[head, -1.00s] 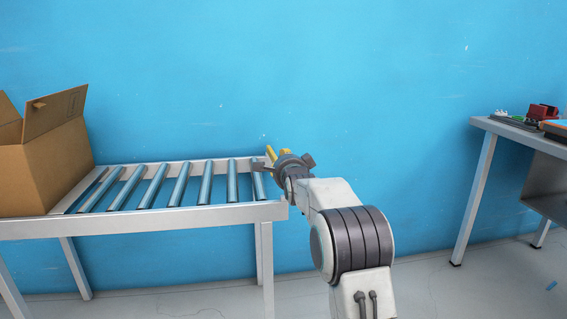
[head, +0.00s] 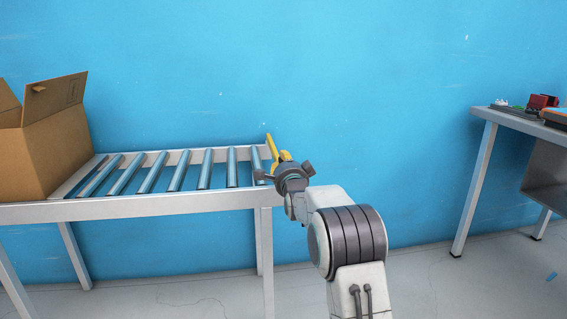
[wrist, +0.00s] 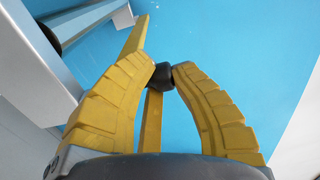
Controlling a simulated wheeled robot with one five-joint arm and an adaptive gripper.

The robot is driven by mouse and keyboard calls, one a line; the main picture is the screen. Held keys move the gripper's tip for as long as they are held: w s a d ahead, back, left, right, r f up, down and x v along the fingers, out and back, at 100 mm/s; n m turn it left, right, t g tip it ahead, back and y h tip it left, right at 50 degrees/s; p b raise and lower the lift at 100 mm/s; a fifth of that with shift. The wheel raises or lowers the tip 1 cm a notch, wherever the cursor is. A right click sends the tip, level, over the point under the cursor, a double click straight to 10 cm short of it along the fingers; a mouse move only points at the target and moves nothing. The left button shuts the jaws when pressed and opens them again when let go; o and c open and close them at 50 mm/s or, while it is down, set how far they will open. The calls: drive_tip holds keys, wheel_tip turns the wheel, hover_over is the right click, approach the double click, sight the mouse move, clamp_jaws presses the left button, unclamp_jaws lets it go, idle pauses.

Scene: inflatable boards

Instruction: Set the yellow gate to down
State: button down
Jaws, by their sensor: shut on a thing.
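The yellow gate (head: 271,147) is a bar at the right end of the roller conveyor. In the head view it shows as a thin yellow piece, tilted and pointing up, partly hidden by my gripper (head: 283,158). In the wrist view the gate's bar (wrist: 136,38) runs up past the fingertips, and a yellow part also shows below them. My gripper's yellow fingers (wrist: 166,74) are closed around a black knob (wrist: 160,77) in front of the gate. The gate's pivot is hidden.
The roller conveyor (head: 150,208) stands along the blue wall, with an open cardboard box (head: 45,160) on its left end. A table (head: 484,117) with small items stands at the right. The floor between them is clear.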

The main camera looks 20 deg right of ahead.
drive_tip(key=c, duration=1.4)
unclamp_jaws()
drive_tip(key=shift+f, duration=0.45)
drive_tip(key=o, duration=0.3)
drive_tip(key=shift+r, duration=0.15)
drive_tip(key=s+a, duration=0.2)
drive_tip(key=s, duration=0.9)
drive_tip(key=shift+s+a, duration=0.2)
drive_tip(key=shift+s, duration=0.15)
